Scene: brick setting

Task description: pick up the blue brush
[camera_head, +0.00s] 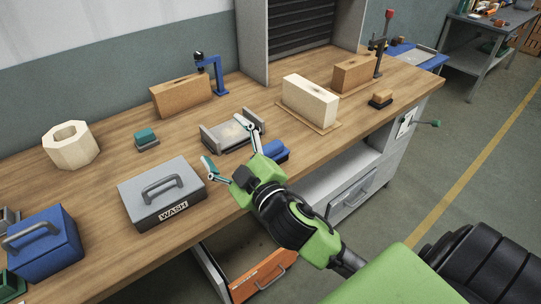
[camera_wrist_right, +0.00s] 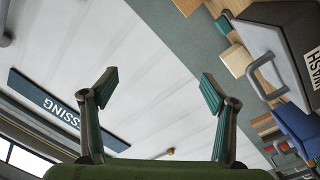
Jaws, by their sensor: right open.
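A blue object (camera_head: 274,151), probably the blue brush, lies near the front edge of the workbench. My right gripper and wrist partly hide it, so its full shape does not show. My right gripper (camera_head: 230,144) is over the bench edge, just left of the blue object, with its fingers spread wide and nothing between them. In the right wrist view my open gripper (camera_wrist_right: 158,90) is also empty, and no brush shows between the fingers. My left gripper is not in view.
The workbench (camera_head: 100,178) carries a grey WASH box (camera_head: 150,198) left of my gripper, a grey tray (camera_head: 222,136) behind it, a teal-topped block (camera_head: 146,136) and a blue box (camera_head: 45,245). A pale brick (camera_head: 311,98) stands to the right. An orange-fronted drawer (camera_head: 262,276) hangs open below.

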